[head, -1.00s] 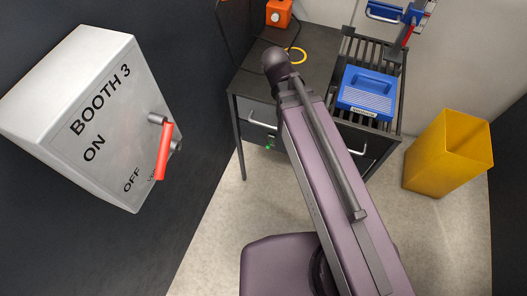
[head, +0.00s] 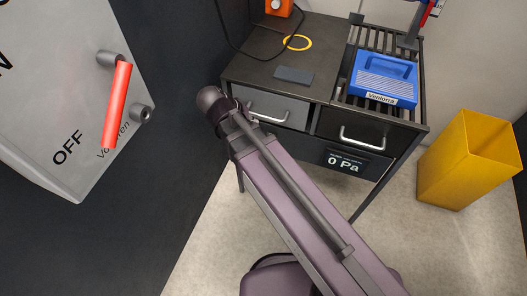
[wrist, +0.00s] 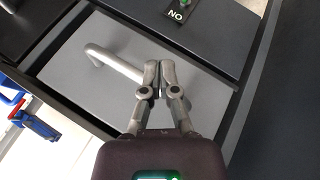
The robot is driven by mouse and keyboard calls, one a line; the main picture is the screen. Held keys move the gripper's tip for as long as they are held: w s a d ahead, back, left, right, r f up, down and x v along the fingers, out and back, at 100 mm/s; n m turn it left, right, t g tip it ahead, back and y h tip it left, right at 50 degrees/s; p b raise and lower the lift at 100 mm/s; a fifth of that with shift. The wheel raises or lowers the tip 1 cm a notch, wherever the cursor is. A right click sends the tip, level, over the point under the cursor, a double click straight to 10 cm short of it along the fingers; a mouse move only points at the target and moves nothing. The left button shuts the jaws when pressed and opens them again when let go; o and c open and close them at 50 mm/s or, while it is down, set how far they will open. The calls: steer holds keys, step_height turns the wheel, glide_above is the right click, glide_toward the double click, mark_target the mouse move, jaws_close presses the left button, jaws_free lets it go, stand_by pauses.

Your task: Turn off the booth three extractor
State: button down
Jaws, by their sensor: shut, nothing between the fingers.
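A grey switch box (head: 45,90) stands on the dark wall at the left of the head view, its OFF label showing; the earlier view reads BOOTH 3. Its red lever (head: 117,105) slants down, with the lower end beside OFF. Grey bosses show near its top and to its right. In the wrist view my gripper (wrist: 158,68) is shut and empty, its fingertips together in front of a grey drawer front and beside its bar handle (wrist: 112,62). I cannot make out the fingers in the head view. A small display (head: 346,161) under the table reads 0 Pa.
A dark table (head: 258,68) with drawers holds a yellow ring (head: 297,43), an orange device (head: 279,7) and a blue case (head: 384,77) on a rack. A yellow bin (head: 468,160) stands on the right.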

steer(key=shift+t+h, duration=0.4)
steer(key=shift+t, duration=0.2)
steer(key=shift+s+a+f+b, duration=0.15)
steer(key=shift+a+f+b, duration=0.85)
steer(key=shift+f+b, duration=0.1)
steer(key=shift+s+a+f+b, duration=0.15)
steer(key=shift+a+f+b, duration=0.85)
steer(key=shift+f+b, duration=0.1)
steer(key=shift+d, duration=0.1)
steer(key=s+f+b+x, duration=0.1)
steer(key=s+b+x, duration=0.1)
steer(key=b+x, duration=0.8)
steer(key=shift+s+x, duration=0.2)
steer(key=shift+x, duration=1.2)
steer(key=shift+f, duration=0.1)
